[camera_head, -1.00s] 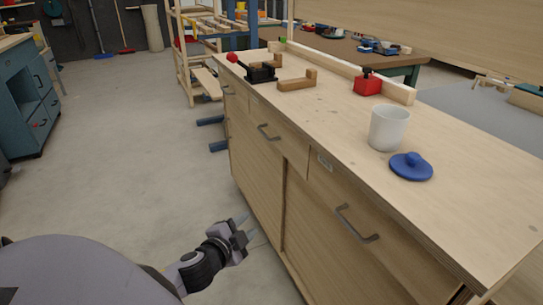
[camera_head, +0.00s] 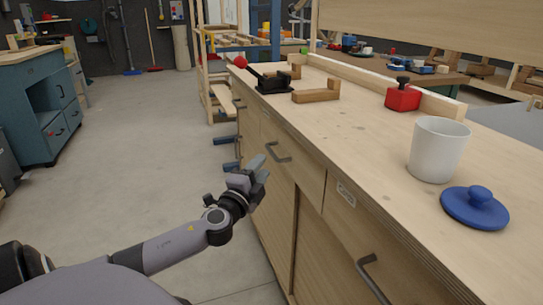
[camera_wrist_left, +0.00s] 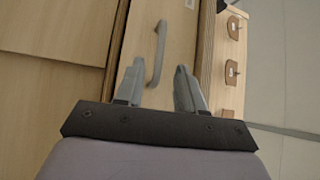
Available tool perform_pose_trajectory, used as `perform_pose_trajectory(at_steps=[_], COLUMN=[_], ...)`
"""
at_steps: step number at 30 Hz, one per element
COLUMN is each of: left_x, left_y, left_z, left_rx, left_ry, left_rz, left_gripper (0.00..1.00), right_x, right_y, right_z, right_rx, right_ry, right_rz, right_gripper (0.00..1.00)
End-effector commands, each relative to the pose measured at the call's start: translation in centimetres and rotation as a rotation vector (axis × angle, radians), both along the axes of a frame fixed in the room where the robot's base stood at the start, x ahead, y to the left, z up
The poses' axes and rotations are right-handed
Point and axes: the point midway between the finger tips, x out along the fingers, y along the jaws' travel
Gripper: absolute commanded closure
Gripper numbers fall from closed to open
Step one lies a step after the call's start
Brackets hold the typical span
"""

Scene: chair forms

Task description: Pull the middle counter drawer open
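The wooden counter (camera_head: 345,135) has a row of drawers under its top. The middle drawer (camera_head: 305,172) looks shut, its front flush, with a grey bar handle (camera_head: 278,152). My left gripper (camera_head: 260,168) is in front of the counter, close to that handle and slightly below it in the picture. In the left wrist view, a drawer handle (camera_wrist_left: 157,52) shows ahead between the two spread fingers of my left gripper (camera_wrist_left: 160,66). The fingers are open and empty; they do not appear to grip the handle. My right gripper is not in view.
A nearer drawer handle (camera_head: 372,278) sits lower right. A blue cabinet (camera_head: 42,125) stands left; the floor between is clear.

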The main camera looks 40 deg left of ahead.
Motion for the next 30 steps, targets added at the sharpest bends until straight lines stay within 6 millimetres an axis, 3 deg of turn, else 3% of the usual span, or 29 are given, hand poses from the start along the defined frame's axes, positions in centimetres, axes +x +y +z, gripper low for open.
perform_pose_trajectory(at_steps=[15,29,30], left_x=[5.1,5.8,5.8], left_y=[1.7,1.9,1.9], left_z=[0.8,0.8,0.8], left_rx=[-0.001,-0.001,-0.001], left_ry=[-0.002,0.001,0.001], left_rz=[0.001,0.0,0.0], left_gripper=[0.62,0.62,0.69], right_x=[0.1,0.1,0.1], right_y=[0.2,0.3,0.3], right_z=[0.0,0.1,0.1], right_rx=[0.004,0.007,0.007], right_ry=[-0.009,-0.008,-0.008], right_rz=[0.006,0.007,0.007], right_gripper=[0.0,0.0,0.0])
